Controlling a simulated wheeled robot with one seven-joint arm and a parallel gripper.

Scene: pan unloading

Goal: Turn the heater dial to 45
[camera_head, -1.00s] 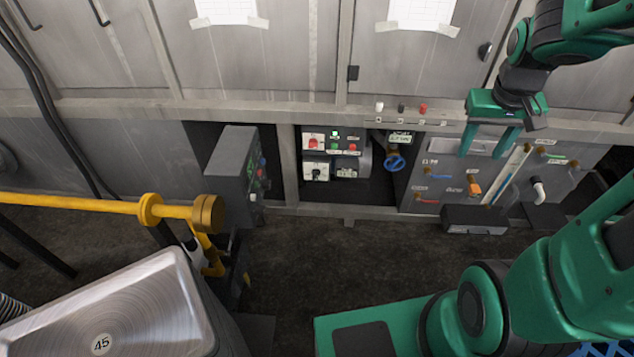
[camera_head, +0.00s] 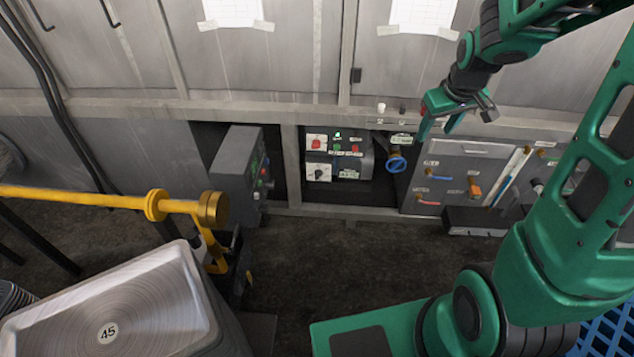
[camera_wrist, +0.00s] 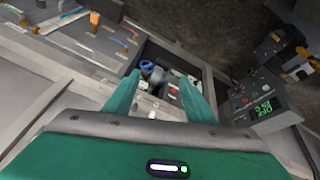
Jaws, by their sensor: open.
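A dark control box (camera_head: 346,150) sits in the recess below the wall ledge. On its lower left, a small dark dial (camera_head: 318,173) sits on a white plate; its scale is too small to read. A red knob (camera_head: 315,143) is just above it. I cannot tell from labels which is the heater dial. My gripper (camera_head: 437,130) is open and empty, up and to the right of the box, apart from it. In the wrist view, the box's small controls show between and beyond the open fingers (camera_wrist: 160,80), partly hidden by the right finger.
A blue valve wheel (camera_head: 396,164) is right of the box. A grey panel (camera_head: 450,170) with coloured handles stands further right. A grey box with a green display (camera_wrist: 263,108) is on the left. A yellow pipe (camera_head: 100,200) and a metal tray labelled 45 (camera_head: 160,290) are nearer.

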